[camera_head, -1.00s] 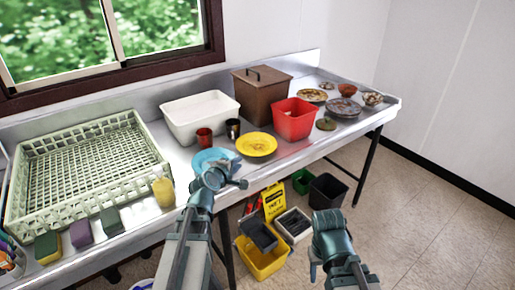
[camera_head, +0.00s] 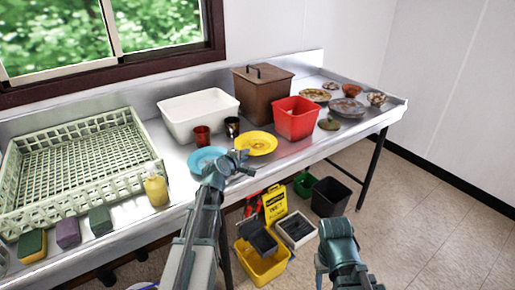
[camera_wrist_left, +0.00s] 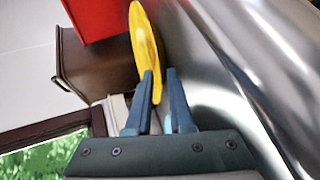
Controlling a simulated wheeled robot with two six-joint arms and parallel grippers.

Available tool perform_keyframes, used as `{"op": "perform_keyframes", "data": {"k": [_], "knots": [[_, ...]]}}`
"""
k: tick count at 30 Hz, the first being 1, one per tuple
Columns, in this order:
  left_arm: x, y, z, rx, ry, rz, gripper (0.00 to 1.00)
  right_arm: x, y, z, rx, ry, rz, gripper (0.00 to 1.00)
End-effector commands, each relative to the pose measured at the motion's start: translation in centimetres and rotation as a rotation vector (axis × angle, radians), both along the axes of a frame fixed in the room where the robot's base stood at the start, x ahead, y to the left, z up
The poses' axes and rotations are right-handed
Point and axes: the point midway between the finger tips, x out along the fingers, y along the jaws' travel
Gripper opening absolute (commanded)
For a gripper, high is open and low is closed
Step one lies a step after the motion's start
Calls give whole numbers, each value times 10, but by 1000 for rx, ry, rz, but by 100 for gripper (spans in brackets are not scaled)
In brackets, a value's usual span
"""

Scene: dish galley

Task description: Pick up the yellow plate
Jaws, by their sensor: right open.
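The yellow plate (camera_head: 257,143) lies on the metal counter (camera_head: 310,148), partly beside the blue plate (camera_head: 206,159). My left gripper (camera_head: 245,163) is at the plate's near edge. In the left wrist view the yellow plate (camera_wrist_left: 146,42) appears edge-on, its near rim reaching between the fingertips of my left gripper (camera_wrist_left: 159,75). The fingers stand apart, with a gap visible beside the rim; the left gripper looks open. My right gripper (camera_head: 320,266) is open and hangs low in front of the counter, away from the plates.
A red bin (camera_head: 296,120) stands right of the yellow plate, with a brown lidded box (camera_head: 262,95) behind. A red cup (camera_head: 202,136), a dark cup (camera_head: 232,127) and a white tub (camera_head: 198,112) stand behind the blue plate. A dish rack (camera_head: 80,165) fills the left.

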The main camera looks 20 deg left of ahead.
Motion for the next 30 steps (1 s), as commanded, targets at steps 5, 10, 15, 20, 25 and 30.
{"op": "perform_keyframes", "data": {"k": [5,10,15,20,25,30], "knots": [[5,1,-2,0,0,1,20,0,0,-2,0,0,0,50],[4,1,-2,0,0,1,7,0,0,-2,0,0,0,50],[4,1,-2,0,0,0,0,0,0,-2,0,0,0,50],[4,1,-2,0,0,0,0,0,0,-2,0,0,0,50],[4,1,-2,0,0,0,0,0,0,-2,0,0,0,50],[4,1,-2,0,1,0,0,0,0,-2,0,0,0,50]]}}
